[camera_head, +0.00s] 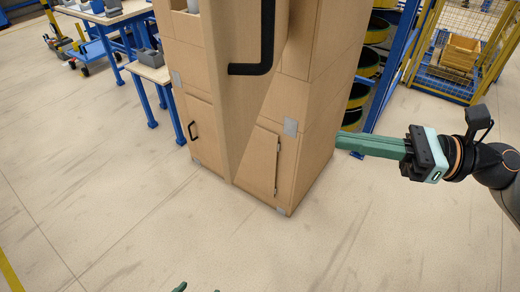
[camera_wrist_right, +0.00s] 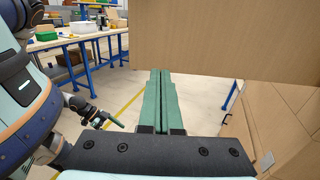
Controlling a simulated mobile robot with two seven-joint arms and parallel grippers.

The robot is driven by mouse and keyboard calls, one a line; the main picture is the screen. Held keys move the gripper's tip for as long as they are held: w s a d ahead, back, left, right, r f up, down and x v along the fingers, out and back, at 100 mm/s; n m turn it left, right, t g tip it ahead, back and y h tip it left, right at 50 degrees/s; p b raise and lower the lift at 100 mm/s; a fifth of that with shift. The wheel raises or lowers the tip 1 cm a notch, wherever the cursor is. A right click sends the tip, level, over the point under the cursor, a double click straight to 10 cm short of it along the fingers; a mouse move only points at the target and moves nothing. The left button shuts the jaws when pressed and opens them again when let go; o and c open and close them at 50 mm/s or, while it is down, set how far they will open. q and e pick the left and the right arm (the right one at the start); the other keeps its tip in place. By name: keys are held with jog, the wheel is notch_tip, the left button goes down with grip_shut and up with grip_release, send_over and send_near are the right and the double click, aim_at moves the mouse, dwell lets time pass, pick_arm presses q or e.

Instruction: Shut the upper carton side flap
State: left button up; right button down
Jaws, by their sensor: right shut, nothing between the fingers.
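The tall brown carton (camera_head: 300,110) stands upright on the floor in the head view. Its upper side flap (camera_head: 225,100) stands open, swung out toward me, with a black bar handle (camera_head: 265,55) on its right face. In the right wrist view a large cardboard panel (camera_wrist_right: 230,40), which looks like this flap, fills the upper right beyond my fingertips. My right gripper (camera_head: 340,142) is shut and empty, its green fingers pointing left beside the carton's right side; I cannot tell whether they touch. My left gripper (camera_head: 198,289) shows only two separated green tips at the bottom edge.
Lower doors with small black handles (camera_head: 191,131) look closed. A blue-legged workbench (camera_head: 150,70) stands at the left. A blue rack with black round bins (camera_head: 368,62) and a yellow mesh cage (camera_head: 455,55) stand behind at the right. The floor in front is clear.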

jog(key=p, duration=0.3)
send_near(243, 125)
jog(key=p+x, duration=0.2)
jog(key=x, duration=0.3)
jog(key=shift+a+r+p, duration=0.15)
jog(key=shift+r+p, duration=0.05)
jog(key=shift+p, duration=0.1)
pick_arm(q)
jog(key=shift+s+a+r, duration=0.1)
jog(key=shift+a+r, duration=0.2)
jog(key=shift+r, duration=0.5)
jog(key=shift+w+a+r, duration=0.1)
jog(key=shift+a+r, duration=0.15)
jog(key=shift+r, duration=0.6)
jog(key=shift+s+a+r, duration=0.1)
jog(key=shift+a+r, duration=0.2)
jog(key=shift+r, duration=0.5)
pick_arm(e)
jog(key=shift+w+a+f, duration=0.2)
jog(key=shift+w+a, duration=0.05)
jog(key=shift+a, duration=0.45)
pick_arm(q)
jog(key=shift+a, duration=0.1)
pick_arm(e)
jog(key=shift+a, duration=0.15)
